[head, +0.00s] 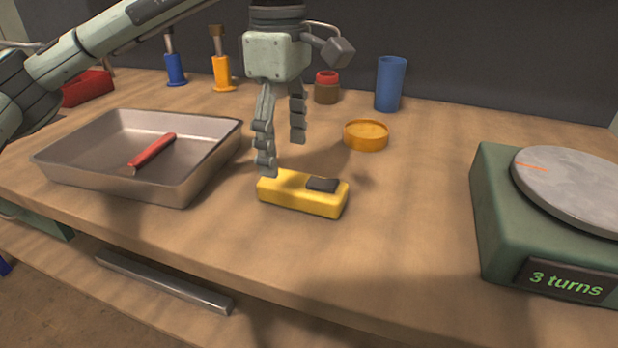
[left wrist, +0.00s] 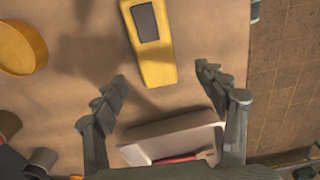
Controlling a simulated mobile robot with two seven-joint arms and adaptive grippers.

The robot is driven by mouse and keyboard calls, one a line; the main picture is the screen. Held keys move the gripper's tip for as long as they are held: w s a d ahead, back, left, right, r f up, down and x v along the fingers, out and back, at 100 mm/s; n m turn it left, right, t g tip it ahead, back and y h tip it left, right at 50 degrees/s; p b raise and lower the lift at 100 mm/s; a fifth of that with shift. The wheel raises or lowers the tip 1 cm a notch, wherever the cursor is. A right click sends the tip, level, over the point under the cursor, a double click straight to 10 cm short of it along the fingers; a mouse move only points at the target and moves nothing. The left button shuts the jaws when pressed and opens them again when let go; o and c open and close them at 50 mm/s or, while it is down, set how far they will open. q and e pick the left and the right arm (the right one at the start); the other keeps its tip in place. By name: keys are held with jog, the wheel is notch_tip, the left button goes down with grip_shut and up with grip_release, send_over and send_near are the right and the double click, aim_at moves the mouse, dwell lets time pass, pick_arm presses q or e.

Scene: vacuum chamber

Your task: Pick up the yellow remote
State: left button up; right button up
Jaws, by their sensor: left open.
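The yellow remote (head: 300,199) lies flat on the wooden bench top in the head view, with a dark panel on its upper face. In the left wrist view the remote (left wrist: 155,62) is ahead of the fingertips, roughly in line with the gap between them. My left gripper (head: 283,155) points down, open and empty, above and just behind the left end of the remote. Its fingers (left wrist: 161,78) are spread in the left wrist view. I cannot tell whether a finger touches the remote. My right gripper is not in view.
A metal tray (head: 68,160) with a red-handled tool (head: 153,150) stands left of the remote. An orange round dish (head: 366,136) and a blue cup (head: 390,84) are behind it. A green turntable device (head: 500,225) reading "3 turns" stands right. The bench between remote and device is clear.

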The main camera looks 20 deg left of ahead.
aim_at(290, 179)
pick_arm(q)
notch_tip(290, 179, down, 2)
jog(key=shift+s, duration=0.15)
jog(key=shift+w+d+f, duration=0.15)
jog(key=shift+w+f, duration=0.05)
jog(key=shift+f, duration=0.95)
jog(key=shift+w+d+f, duration=0.1)
jog(key=shift+w+f, duration=0.1)
jog(key=shift+f, duration=0.95)
jog(key=c, duration=1.4)
